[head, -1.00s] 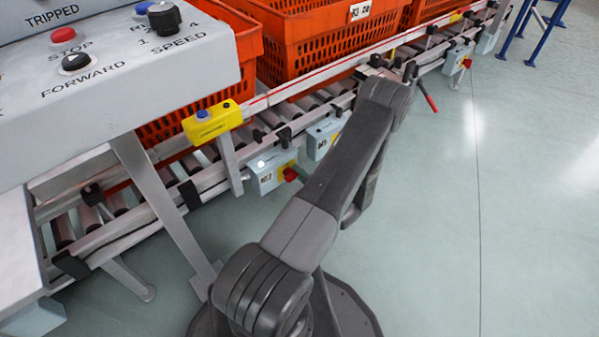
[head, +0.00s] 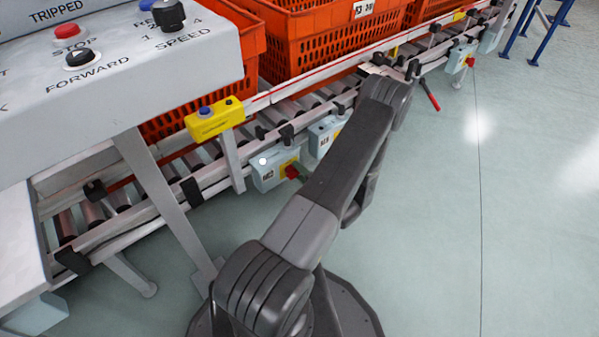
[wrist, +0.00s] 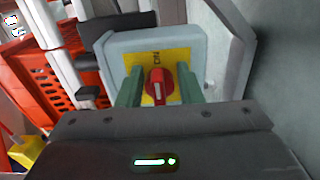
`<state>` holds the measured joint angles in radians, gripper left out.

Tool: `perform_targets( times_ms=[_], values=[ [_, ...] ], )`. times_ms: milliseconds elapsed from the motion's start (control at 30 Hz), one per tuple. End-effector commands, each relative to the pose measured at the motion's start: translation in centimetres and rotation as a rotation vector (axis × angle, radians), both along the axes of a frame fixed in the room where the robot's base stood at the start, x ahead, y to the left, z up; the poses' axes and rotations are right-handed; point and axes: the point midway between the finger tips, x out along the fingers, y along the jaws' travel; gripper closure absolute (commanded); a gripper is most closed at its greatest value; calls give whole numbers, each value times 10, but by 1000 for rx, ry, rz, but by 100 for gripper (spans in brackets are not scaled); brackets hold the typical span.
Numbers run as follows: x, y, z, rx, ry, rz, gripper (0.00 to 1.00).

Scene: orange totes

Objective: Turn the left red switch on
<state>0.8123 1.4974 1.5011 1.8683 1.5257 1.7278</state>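The left red switch is a red rotary knob (head: 291,171) on a yellow plate. It sits on a pale blue-grey box (head: 266,178) below the conveyor's side rail. In the wrist view, the knob (wrist: 156,84) is in the middle, its pale mark roughly upright in the picture. Lettering like "ON" shows above it. My gripper (wrist: 158,88) is open, with one green finger on each side of the knob and yellow plate showing between. Contact cannot be told. In the head view my gripper is mostly hidden behind my arm.
A second box (head: 324,132) hangs just right, partly behind my arm. Another red switch (head: 470,62) is farther along. A yellow box (head: 214,121) sits on the rail above. Orange totes (head: 325,50) stand on the conveyor. A control panel (head: 150,75) overhangs the left. The floor right is clear.

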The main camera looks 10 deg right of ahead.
Motion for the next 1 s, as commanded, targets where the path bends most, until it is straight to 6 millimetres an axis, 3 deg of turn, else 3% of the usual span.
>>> perform_targets(
  times_ms=[267,800,1000],
  values=[
    [-8,-6,2,-2,-2,-4,67],
    [-98,-49,2,0,-1,-4,67],
    [-118,-58,1,0,-1,-1,67]
  ],
)
